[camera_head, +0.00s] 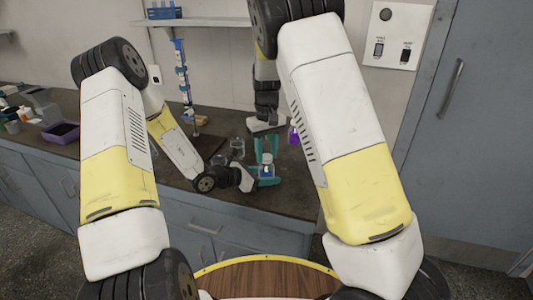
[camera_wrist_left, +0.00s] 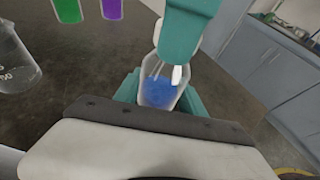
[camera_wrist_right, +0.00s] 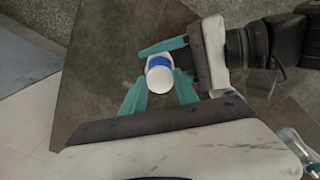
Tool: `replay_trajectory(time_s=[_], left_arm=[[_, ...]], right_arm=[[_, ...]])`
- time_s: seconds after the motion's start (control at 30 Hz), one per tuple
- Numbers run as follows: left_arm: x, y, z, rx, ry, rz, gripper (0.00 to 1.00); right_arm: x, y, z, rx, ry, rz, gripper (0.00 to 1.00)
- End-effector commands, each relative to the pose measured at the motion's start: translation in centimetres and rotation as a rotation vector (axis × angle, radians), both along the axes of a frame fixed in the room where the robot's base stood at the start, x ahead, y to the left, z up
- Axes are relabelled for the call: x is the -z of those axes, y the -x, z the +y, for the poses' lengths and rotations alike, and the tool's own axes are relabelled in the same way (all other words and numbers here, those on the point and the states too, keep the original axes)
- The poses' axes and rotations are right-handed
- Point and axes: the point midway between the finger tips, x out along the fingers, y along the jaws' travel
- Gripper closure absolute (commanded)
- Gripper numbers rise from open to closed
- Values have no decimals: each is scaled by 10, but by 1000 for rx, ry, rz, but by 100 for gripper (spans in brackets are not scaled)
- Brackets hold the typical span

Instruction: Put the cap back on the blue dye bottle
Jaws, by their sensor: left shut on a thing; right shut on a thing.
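The blue dye bottle (camera_head: 266,170) is upright between the teal fingers of my left gripper (camera_head: 260,175), above the bench's front part. In the left wrist view the bottle (camera_wrist_left: 159,93) is clear with blue dye low inside. My right gripper (camera_head: 267,147) points down from above, its fingers around the white cap (camera_head: 267,158). In the right wrist view the cap (camera_wrist_right: 160,80) is between the right fingertips, in line with the bottle, whose blue shows behind it. A right finger hides the bottle's mouth in the left wrist view, so I cannot tell whether the cap touches it.
Glass beakers (camera_head: 237,148) stand on the dark bench left of the grippers. A purple bottle (camera_head: 294,135) is behind at the right, and green and purple things show in the left wrist view. A purple tray (camera_head: 61,132) lies far left.

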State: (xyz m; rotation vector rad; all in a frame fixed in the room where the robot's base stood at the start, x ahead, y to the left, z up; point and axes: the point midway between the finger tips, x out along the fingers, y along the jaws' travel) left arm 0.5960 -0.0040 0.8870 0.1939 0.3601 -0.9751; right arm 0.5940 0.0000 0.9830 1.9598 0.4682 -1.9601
Motion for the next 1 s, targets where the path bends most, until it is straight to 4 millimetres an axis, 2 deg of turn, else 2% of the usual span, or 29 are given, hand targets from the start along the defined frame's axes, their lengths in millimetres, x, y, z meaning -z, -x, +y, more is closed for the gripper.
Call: replay_trajectory(time_s=[0.17,0.2,0.3,0.67,0.77,1.0], left_arm=[[0,0,0,0,1,-1,100],[0,0,0,0,1,-1,100],[0,0,0,0,1,-1,100],[0,0,0,0,1,-1,100],[0,0,0,0,1,-1,100],[0,0,0,0,0,0,100]], right_arm=[[0,0,0,5,0,-1,100],[0,0,0,5,0,0,57],[0,0,0,5,0,0,39],[-4,0,0,5,-2,-1,39],[-15,-1,1,4,-2,-2,39],[-66,-1,0,4,-3,-5,39]])
